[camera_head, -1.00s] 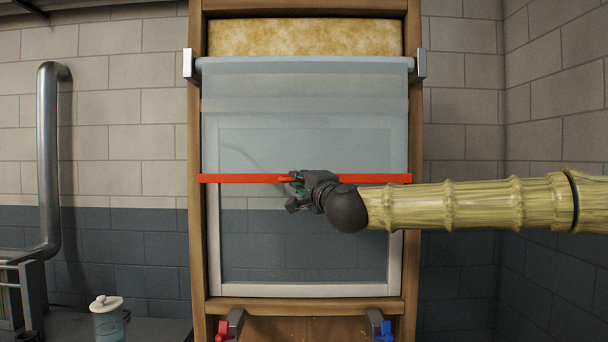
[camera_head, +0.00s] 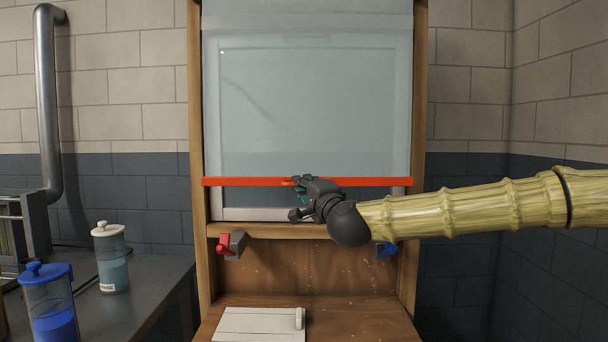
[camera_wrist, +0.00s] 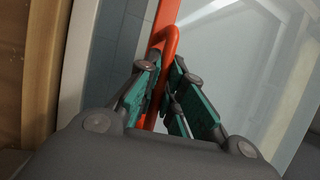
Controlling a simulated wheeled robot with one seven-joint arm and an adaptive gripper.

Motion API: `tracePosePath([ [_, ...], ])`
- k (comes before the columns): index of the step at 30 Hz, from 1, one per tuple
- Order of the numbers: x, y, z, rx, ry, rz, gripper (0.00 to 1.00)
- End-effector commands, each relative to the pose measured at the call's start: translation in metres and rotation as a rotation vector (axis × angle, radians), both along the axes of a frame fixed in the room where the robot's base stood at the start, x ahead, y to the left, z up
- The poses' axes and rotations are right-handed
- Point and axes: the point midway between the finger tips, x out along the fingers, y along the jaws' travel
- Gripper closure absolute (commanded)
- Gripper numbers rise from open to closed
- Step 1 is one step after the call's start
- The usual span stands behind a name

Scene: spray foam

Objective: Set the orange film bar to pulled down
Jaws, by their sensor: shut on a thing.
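The orange film bar (camera_head: 240,182) runs level across the wooden frame, low over the white-framed window (camera_head: 260,214). Translucent film (camera_head: 310,100) hangs above it and covers most of the window. My gripper (camera_head: 297,188) is at the middle of the bar, shut on its small loop handle. In the wrist view my gripper (camera_wrist: 165,95) has its green pads on either side of the orange handle (camera_wrist: 172,42). The fingers hide part of the handle. A strip of bare window shows below the bar.
A red clamp (camera_head: 228,244) and a blue clamp (camera_head: 387,249) sit under the wooden sill (camera_head: 270,231). A dark table (camera_head: 150,285) at left holds a white-lidded jar (camera_head: 111,262) and a blue-lidded jar (camera_head: 51,305). A white panel (camera_head: 255,324) lies below the frame.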

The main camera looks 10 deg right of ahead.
Motion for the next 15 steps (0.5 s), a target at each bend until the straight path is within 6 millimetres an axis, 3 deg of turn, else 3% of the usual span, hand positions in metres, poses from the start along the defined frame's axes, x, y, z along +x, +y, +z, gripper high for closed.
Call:
tracePosePath([
  [1, 0.0, 0.0, -0.024, -0.001, 0.004, 0.001, 1.0],
  [3, 0.0, 0.0, -0.042, -0.002, 0.004, 0.001, 1.0],
  [15, 0.0, 0.0, -0.12, 0.0, 0.003, 0.0, 1.0],
])
